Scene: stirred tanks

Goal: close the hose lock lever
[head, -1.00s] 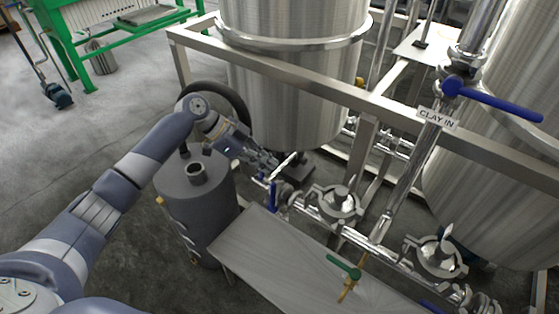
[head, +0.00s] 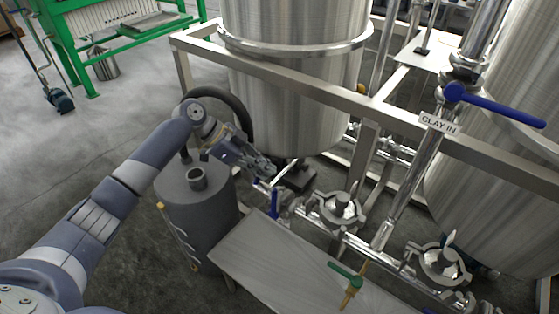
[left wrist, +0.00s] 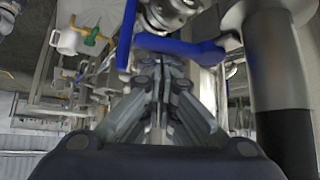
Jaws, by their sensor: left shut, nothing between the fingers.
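My left gripper (head: 268,177) is shut and empty among the pipe fittings below the near steel tank. In the left wrist view its fingers (left wrist: 160,66) are together, just below a blue lever (left wrist: 180,47). A thin bright metal lever (head: 285,173) shows beside the fingertips in the head view; I cannot tell whether they touch it, or for certain that it is the hose lock lever. An upright blue valve handle (head: 274,203) stands just below the fingertips. The fingers partly hide the fittings. My right gripper is not in view.
A dark grey cylinder (head: 196,215) stands under my left forearm. A flat metal plate (head: 270,255) lies in front of the pipes. The frame rail (head: 300,78) crosses in front of the tank (head: 290,100). A clamped fitting (head: 340,208) sits right of the gripper. The floor at left is open.

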